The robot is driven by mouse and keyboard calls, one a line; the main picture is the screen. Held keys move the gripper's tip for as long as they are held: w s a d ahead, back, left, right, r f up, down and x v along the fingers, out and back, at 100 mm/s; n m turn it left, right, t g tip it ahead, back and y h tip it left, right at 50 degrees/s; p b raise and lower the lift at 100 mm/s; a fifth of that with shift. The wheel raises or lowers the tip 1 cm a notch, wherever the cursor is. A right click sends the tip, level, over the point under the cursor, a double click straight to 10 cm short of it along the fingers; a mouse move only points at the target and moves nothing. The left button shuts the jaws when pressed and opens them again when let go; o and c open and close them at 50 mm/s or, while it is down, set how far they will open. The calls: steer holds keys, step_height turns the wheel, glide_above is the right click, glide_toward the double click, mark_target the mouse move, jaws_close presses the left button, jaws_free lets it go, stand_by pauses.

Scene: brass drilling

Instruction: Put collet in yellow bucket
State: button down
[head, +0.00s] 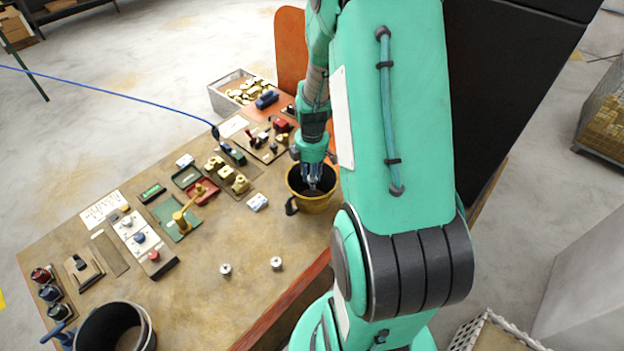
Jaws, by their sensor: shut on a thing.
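The yellow bucket (313,203), brass-coloured with a dark handle on its left side, stands upright near the table's right edge. My gripper (312,184) points down into its mouth, with the fingertips at or below rim level. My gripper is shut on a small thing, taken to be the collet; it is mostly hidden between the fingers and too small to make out. Two similar small silver cylindrical parts, one on the left (225,269) and one on the right (276,263), stand on the bare tabletop in front of the bucket.
A dark bucket (137,312) stands at the front left. A bin of brass parts (215,99) is behind.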

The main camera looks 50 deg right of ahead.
steer(key=shift+f+b, duration=0.45)
steer(key=shift+f, duration=2.65)
steer(key=shift+f+b, duration=0.3)
steer(key=shift+f, duration=1.6)
steer(key=shift+f, duration=0.15)
steer(key=c, duration=1.4)
jaws_free()
step_height(320, 180, up, 12)
steer(key=shift+r+p, duration=0.2)
steer(key=shift+p, duration=0.75)
